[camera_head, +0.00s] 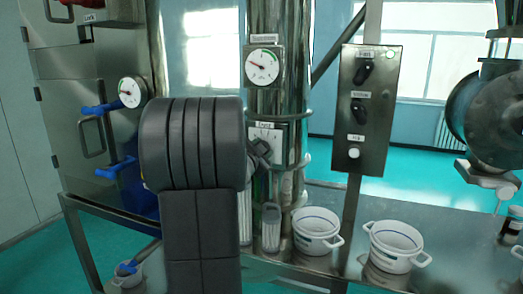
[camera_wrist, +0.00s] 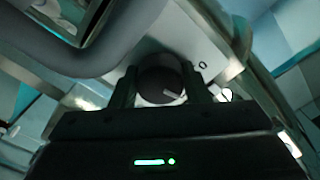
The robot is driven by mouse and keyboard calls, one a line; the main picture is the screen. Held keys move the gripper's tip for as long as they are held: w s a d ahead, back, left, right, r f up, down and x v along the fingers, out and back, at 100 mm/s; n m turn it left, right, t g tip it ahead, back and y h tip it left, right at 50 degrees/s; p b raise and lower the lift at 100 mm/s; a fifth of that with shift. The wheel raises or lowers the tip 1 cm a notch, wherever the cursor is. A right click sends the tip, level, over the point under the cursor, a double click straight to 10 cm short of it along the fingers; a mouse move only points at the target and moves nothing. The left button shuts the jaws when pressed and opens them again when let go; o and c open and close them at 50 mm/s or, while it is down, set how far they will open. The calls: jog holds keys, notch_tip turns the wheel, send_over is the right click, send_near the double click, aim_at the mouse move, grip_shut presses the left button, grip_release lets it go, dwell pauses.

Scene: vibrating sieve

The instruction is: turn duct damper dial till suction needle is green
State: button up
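The suction gauge (camera_head: 262,66) is a round white dial high on the shiny duct. Its needle points to the upper left; I cannot make out a green band at this size. Below it is the damper's pale scale plate (camera_head: 267,131), partly hidden by my arm. My gripper (camera_head: 262,150) is at this plate. In the wrist view the dark round damper dial (camera_wrist: 160,78), with a pale pointer mark, sits between the two fingers of my gripper (camera_wrist: 162,92). The fingers appear to press on both its sides.
A switch box (camera_head: 367,110) with black knobs stands right of the duct. White pots (camera_head: 316,230) and (camera_head: 396,245), also white, stand on the metal bench below. A steel cabinet (camera_head: 75,90) with blue handles and a second gauge (camera_head: 131,92) is at left.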

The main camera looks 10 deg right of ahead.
jog(key=o, duration=0.3)
jog(key=shift+o, duration=0.2)
jog(key=shift+s, duration=0.1)
jog(key=b+v, duration=0.1)
jog(key=v, duration=1.2)
jog(key=shift+s+a+b, duration=0.25)
jog(key=shift+b, duration=0.05)
jog(key=shift+w, duration=0.1)
jog(key=p+x, duration=0.1)
jog(key=x, duration=1.2)
jog(key=shift+w+d+p, duration=0.25)
jog(key=shift+d+p, duration=0.05)
jog(key=shift+p, duration=0.05)
